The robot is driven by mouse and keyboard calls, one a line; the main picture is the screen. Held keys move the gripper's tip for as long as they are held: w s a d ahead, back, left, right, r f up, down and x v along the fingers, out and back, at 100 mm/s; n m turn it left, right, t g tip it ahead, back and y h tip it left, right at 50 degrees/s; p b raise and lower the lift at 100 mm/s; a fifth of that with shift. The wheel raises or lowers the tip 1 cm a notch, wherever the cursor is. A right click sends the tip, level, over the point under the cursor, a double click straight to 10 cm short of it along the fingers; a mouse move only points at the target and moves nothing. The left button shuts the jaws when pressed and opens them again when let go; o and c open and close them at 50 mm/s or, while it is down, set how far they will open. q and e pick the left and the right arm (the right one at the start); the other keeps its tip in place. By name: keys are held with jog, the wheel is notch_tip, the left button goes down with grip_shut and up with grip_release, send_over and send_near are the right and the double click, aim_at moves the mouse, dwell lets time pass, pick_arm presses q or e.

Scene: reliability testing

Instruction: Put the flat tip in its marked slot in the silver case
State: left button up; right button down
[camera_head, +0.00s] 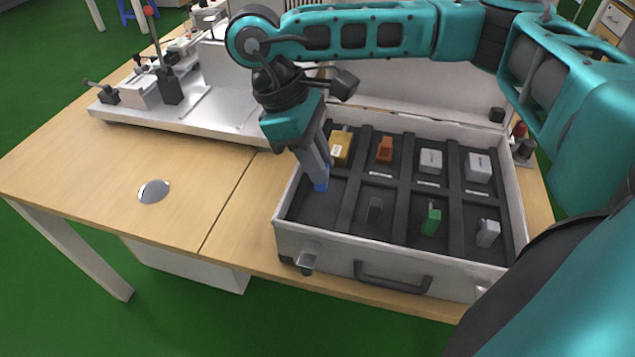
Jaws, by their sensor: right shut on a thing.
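The open silver case (325,246) stands on the wooden table, with dark inner slots in two rows. My right gripper (318,180) points down into the case's left side, over the front-left slot (315,208). It is shut on a small blue piece, which I take to be the flat tip (320,186). Only its lower end shows below the fingers. I cannot tell whether it touches the slot floor. No other piece shows in that slot. My left gripper is not in view.
A metal fixture (215,110) stands behind left. The table's front left is mostly clear.

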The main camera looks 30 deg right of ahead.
jog(key=shift+f, duration=2.4)
jog(key=shift+f+b, duration=0.15)
jog(key=shift+b, duration=0.2)
jog(key=c, duration=1)
grip_release()
